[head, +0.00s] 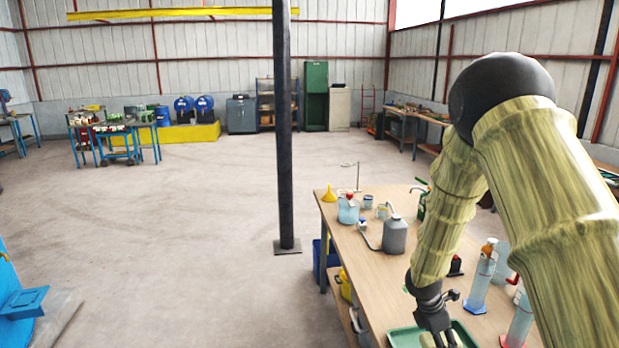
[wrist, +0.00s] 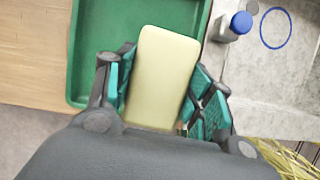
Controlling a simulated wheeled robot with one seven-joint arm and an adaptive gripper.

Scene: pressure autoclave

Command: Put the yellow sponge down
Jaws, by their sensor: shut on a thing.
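The yellow sponge (wrist: 162,75) is a pale yellow block between the teal-padded fingers of my gripper (wrist: 160,95) in the wrist view. My gripper is shut on it, with one finger on each side. The sponge overlaps a green tray (wrist: 82,60) in that view; I cannot tell whether it touches the tray floor. In the head view my gripper (head: 436,326) is low over the green tray (head: 400,337) near the wooden table's front, and the sponge (head: 428,340) shows only partly beneath it.
A dark post (head: 284,130) rises left of the table.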

